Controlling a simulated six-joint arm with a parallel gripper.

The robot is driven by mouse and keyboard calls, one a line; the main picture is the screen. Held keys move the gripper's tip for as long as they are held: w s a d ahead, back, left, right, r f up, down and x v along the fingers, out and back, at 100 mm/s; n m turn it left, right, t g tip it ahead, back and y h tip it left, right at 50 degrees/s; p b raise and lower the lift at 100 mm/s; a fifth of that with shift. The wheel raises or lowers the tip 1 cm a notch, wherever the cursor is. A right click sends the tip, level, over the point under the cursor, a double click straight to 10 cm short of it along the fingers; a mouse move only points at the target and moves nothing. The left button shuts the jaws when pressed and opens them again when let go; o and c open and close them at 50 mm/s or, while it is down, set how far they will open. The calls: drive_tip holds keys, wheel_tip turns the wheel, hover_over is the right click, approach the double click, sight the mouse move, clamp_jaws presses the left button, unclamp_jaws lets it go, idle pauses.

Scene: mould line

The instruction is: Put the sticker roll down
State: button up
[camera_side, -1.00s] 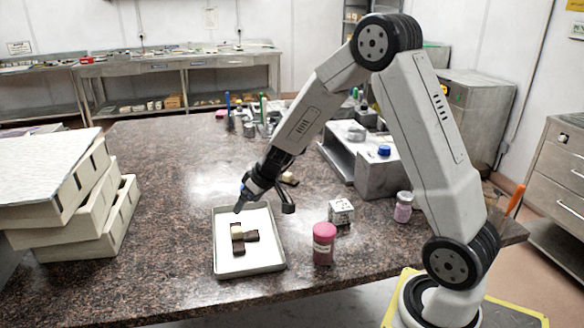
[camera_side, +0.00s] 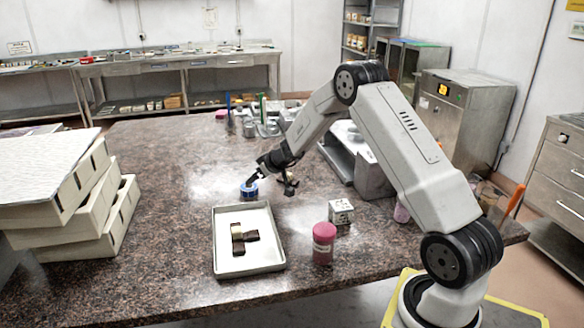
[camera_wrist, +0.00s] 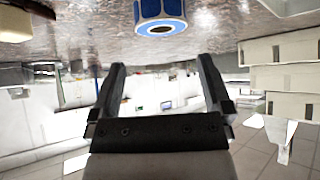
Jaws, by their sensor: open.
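The sticker roll (camera_side: 249,192) is a short blue ring. It stands on the brown speckled table just behind the tray (camera_side: 222,258). In the wrist view the roll (camera_wrist: 160,10) shows at the top edge with blue and pale sides and a blue-ringed hole; its far part is cut off. My gripper (camera_side: 254,181) is close above the roll in the side view. In the wrist view my gripper (camera_wrist: 161,65) is open, with nothing between its fingers, and the roll lies beyond the fingertips, apart from them.
The tray holds dark brown and cream blocks. A pink-lidded jar (camera_side: 324,244) and a white patterned cube (camera_side: 340,211) stand right of it. Pale stacked boxes (camera_side: 80,200) fill the left side. A metal stand (camera_side: 346,155) is behind my arm. The table left of the roll is clear.

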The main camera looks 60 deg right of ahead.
sight(246, 187)
drive_tip(key=shift+x, duration=1.25)
drive_tip(key=shift+x, duration=1.6)
drive_tip(key=shift+w+a+f, duration=0.1)
drive_tip(key=shift+w+f, duration=0.45)
drive_tip(key=shift+f, duration=0.35)
drive_tip(key=c, duration=1.1)
drive_tip(key=shift+r, duration=0.2)
